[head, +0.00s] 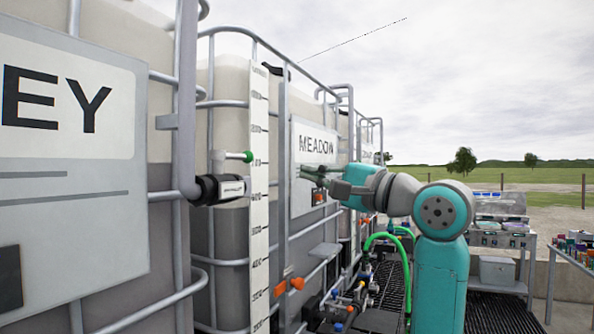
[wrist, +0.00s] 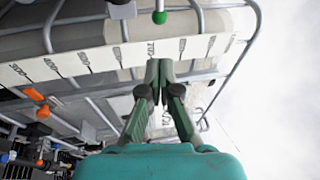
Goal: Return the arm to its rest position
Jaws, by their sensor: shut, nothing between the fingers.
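My teal and grey arm is raised and stretched toward the caged totes in the head view. My gripper (head: 312,171) is in front of the MEADOW sign (head: 315,140). In the wrist view my gripper (wrist: 158,68) is shut, its two fingers meeting with nothing between them. The fingertips overlap the white graduated strip (wrist: 110,52) in the picture; I cannot tell how far they are from it.
Orange-handled valves (head: 291,286) and green hoses (head: 384,238) are below. A cart (head: 500,238) stands at right. Open sky is above my arm.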

